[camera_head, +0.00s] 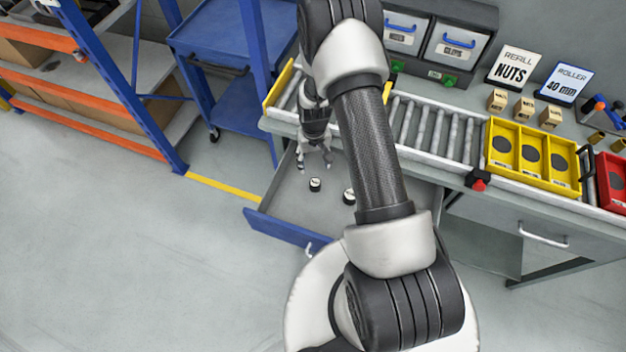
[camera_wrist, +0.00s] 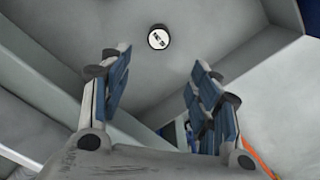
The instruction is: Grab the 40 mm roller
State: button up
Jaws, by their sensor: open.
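Two small black rollers with white labelled tops stand in the open drawer (camera_head: 285,222): a left roller (camera_head: 315,184) and a right roller (camera_head: 349,197), partly beside my arm. Their labels are too small to read, so I cannot tell which is 40 mm. My gripper (camera_head: 314,164) is over the drawer, just behind the left roller in the picture, open and empty. In the wrist view one roller (camera_wrist: 159,37) lies beyond the open fingers (camera_wrist: 162,72), roughly centred between them and apart from them.
A roller conveyor (camera_head: 430,130) runs behind the drawer, with a yellow three-compartment tray (camera_head: 505,178) and a red bin (camera_head: 610,182) to the right. Signs for nuts (camera_head: 513,66) and a 40 mm roller (camera_head: 564,82) stand behind. A blue cart (camera_head: 225,42) is at left.

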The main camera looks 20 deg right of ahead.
aim_at(315, 182)
notch_tip(315, 182, down, 9)
jog(key=shift+s+b, duration=0.1)
jog(key=shift+b, duration=0.8)
jog(key=shift+s+d+f+b, duration=0.15)
jog(key=shift+f+b, duration=0.25)
jog(key=shift+f, duration=0.95)
jog(key=shift+s+a+f+b, duration=0.1)
jog(key=shift+f+b, duration=0.25)
jog(key=shift+f, duration=1)
jog(key=shift+r, duration=0.1)
jog(key=c, duration=1.2)
